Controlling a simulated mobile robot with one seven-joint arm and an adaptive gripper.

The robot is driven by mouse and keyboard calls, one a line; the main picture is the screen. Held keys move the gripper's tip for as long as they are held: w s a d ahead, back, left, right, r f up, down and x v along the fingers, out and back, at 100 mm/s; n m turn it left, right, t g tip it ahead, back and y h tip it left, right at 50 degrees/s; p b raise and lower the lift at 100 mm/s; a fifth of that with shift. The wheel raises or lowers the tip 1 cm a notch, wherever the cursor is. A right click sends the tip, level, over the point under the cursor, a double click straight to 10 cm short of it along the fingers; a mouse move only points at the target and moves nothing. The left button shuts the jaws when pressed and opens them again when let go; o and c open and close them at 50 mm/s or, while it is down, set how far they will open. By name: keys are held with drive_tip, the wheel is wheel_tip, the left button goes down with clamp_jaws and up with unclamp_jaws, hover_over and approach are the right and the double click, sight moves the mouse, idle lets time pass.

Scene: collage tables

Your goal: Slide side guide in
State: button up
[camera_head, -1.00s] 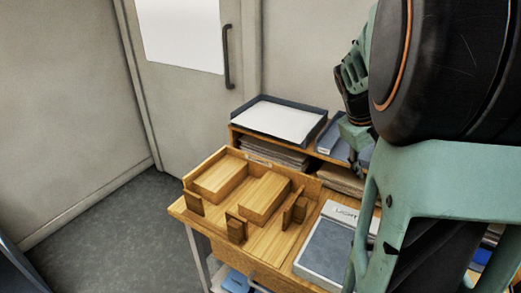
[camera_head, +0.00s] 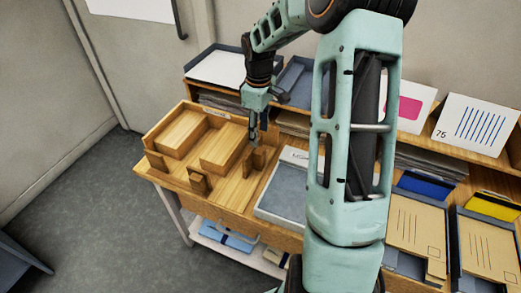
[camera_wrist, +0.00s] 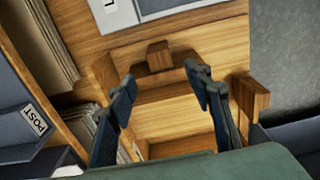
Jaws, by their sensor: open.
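The side guide (camera_head: 246,163) is a small upright wooden plate with a block-like knob, at the right side of the wooden sorting tray (camera_head: 236,186). A gap of bare wood lies between it and the nearer raised wooden block (camera_head: 224,147). In the wrist view the guide's knob (camera_wrist: 158,56) shows just beyond my fingertips. My gripper (camera_head: 257,141) points down just above and behind the guide. It is open and empty, with its fingers (camera_wrist: 163,82) spread to either side of the view's middle. I cannot tell whether a finger touches the guide.
Two small wooden front guides stand at the tray's near edge, one at the left (camera_head: 156,161) and one in the middle (camera_head: 199,180). A grey-blue tray (camera_head: 282,196) lies close on the right. A shelf with a paper tray (camera_head: 216,69) stands behind.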

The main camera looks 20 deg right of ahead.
sight(259, 150)
wheel_tip(259, 150, down, 9)
drive_tip(key=shift+f, duration=0.1)
drive_tip(key=shift+c, duration=0.4)
clamp_jaws()
